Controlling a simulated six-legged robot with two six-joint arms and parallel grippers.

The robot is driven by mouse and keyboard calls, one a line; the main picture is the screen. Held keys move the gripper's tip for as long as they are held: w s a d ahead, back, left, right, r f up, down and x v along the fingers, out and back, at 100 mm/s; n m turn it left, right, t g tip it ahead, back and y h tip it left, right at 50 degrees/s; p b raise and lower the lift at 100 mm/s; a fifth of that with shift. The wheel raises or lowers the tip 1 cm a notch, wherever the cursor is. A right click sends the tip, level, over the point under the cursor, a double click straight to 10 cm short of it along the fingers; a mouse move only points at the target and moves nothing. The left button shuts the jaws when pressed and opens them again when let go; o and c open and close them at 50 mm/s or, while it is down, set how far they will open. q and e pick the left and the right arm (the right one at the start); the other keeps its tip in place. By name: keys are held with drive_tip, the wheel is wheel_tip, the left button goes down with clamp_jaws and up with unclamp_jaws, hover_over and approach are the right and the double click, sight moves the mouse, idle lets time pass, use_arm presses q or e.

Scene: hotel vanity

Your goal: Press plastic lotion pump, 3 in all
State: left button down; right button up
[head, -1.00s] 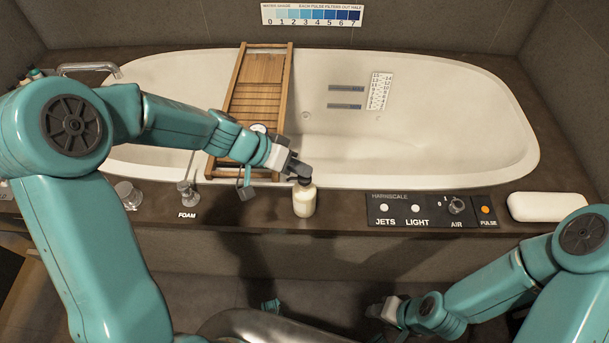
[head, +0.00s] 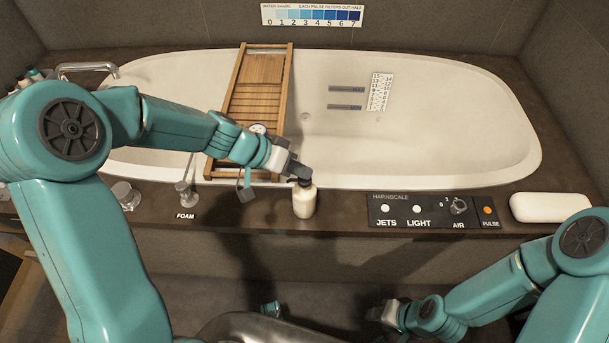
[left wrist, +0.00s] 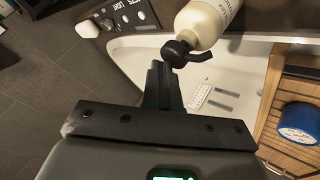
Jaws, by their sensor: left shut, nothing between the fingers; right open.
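The lotion pump bottle (head: 305,203), cream-coloured with a dark pump head, stands upright on the dark tub ledge. It also shows at the top of the left wrist view (left wrist: 207,20), with its black pump head (left wrist: 178,52) and nozzle. My left gripper (head: 304,172) is shut and empty, with its fingertips at the top of the pump head and partly covering it. In the left wrist view the shut fingers (left wrist: 163,82) point towards the pump head; I cannot tell whether they touch it. My right gripper (head: 376,313) is open, low in front of the ledge, away from the bottle.
A wooden tray (head: 240,105) lies across the white bathtub (head: 440,140), with a blue round item (left wrist: 298,122) on it. A control panel (head: 430,210) is right of the bottle, then a white block (head: 550,207). A FOAM spout (head: 185,193) stands to the left.

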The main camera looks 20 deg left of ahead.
use_arm(q)
drive_tip(key=shift+f, duration=0.2)
drive_tip(key=shift+r, duration=0.1)
drive_tip(key=shift+r+p, duration=0.55)
drive_tip(key=shift+r, duration=0.55)
wheel_tip(320, 180, up, 5)
drive_tip(key=p, duration=0.3)
idle(2.5)
